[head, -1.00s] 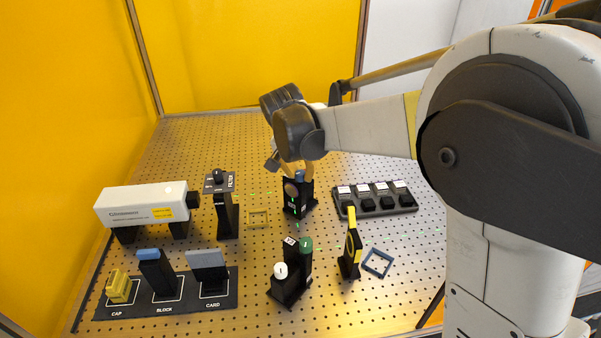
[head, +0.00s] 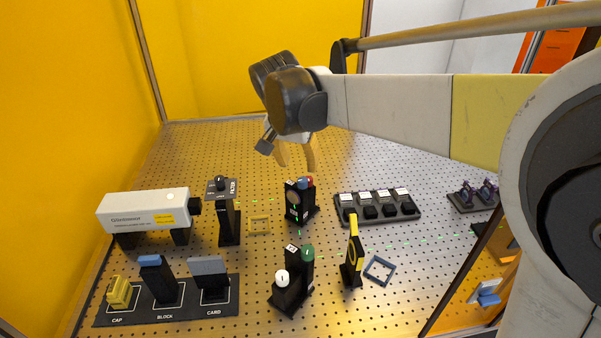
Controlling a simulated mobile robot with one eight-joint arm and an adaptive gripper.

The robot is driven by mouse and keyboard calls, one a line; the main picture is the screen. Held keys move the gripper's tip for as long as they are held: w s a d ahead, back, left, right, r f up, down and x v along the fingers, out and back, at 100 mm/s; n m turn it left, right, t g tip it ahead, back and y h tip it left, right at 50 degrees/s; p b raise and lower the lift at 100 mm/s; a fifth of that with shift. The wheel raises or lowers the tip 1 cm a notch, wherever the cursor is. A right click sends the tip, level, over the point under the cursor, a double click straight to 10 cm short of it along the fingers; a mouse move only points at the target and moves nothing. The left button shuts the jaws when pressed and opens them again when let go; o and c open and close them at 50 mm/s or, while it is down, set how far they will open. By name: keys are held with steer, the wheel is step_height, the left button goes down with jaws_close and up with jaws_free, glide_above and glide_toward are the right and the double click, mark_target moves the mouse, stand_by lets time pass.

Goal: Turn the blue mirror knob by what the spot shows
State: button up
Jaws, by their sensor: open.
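The blue mirror knob (head: 303,183) sits on top of a black mirror mount (head: 297,214) near the middle of the pegboard table, with a red knob (head: 309,181) beside it. My gripper (head: 297,168) has tan fingers spread apart and pointing down, just above the blue and red knobs; it appears empty and clear of them. A dashed green beam (head: 330,238) crosses the board. A yellow-and-black upright piece (head: 352,252) stands at right of centre. I cannot make out a spot on it.
A second mount with a green knob (head: 307,252) and a white knob (head: 281,278) stands in front. The white laser box (head: 148,212), filter post (head: 227,220) and cap/block/card tray (head: 185,312) are left. A black holder rack (head: 340,217) is right.

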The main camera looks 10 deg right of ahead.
steer(key=shift+v, duration=1.65)
steer(key=s+d+f+n+t+b, duration=0.1)
steer(key=s+d+f+n, duration=0.1)
steer(key=s, duration=0.6)
steer(key=s+d+f+n+t+y+b, duration=0.1)
steer(key=s+d+f, duration=0.4)
steer(key=s, duration=0.3)
steer(key=s+d+f+n+t+y+b, duration=0.1)
steer(key=s+d+f, duration=0.3)
steer(key=s, duration=0.4)
steer(key=shift+d+n, duration=0.25)
steer(key=shift+n, duration=0.55)
steer(key=shift+w, duration=0.1)
stand_by(1.1)
